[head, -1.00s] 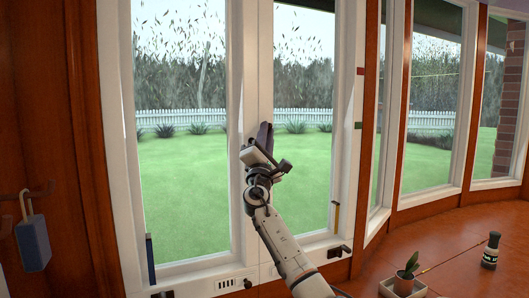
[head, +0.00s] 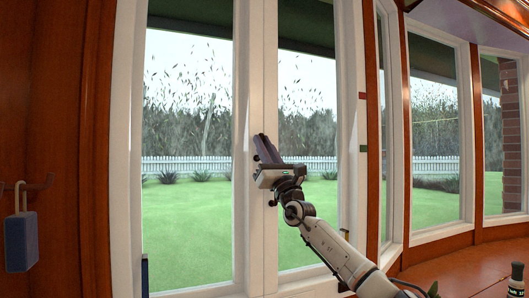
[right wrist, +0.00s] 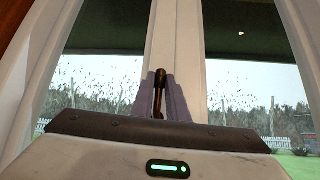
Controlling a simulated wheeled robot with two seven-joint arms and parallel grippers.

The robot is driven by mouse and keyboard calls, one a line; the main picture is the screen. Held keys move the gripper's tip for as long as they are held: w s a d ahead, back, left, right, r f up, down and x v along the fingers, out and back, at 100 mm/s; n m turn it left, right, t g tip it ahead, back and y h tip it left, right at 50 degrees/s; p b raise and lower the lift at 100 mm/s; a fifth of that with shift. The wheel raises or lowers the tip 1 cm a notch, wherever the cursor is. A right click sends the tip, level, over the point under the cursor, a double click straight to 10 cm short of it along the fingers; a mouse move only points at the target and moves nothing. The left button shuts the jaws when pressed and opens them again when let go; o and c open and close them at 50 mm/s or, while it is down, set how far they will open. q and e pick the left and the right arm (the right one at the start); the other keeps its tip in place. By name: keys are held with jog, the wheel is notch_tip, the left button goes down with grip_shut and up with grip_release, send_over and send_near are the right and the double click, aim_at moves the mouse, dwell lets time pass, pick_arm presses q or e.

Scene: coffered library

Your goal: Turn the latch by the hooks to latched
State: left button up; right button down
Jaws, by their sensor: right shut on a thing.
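My right gripper (head: 262,142) is raised in front of the white middle post (head: 257,80) of the window. In the right wrist view its two grey-purple fingers (right wrist: 160,99) are shut on a dark, slim latch handle (right wrist: 159,86). The handle stands about upright in that view, with its rounded top showing above the fingers and its lower end between them. In the head view the latch is mostly hidden by the gripper. My left gripper is not in view.
A red mark (head: 362,95) and a green mark (head: 363,148) are on the right window frame. A dark bottle (head: 516,277) stands at lower right.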

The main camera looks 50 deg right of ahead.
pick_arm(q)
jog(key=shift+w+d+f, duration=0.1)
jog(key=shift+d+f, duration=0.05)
pick_arm(e)
jog(key=shift+w+f+n+y, duration=0.1)
jog(key=shift+n+y, duration=0.4)
jog(key=shift+n, duration=0.2)
jog(key=c, duration=1.7)
grip_release()
jog(key=shift+a, duration=0.1)
pick_arm(q)
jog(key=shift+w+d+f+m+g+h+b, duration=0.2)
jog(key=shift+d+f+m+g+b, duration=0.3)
jog(key=shift+b, duration=0.6)
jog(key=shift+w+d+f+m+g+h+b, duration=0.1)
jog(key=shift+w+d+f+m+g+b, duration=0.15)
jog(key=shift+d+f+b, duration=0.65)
pick_arm(e)
jog(key=shift+v, duration=5.15)
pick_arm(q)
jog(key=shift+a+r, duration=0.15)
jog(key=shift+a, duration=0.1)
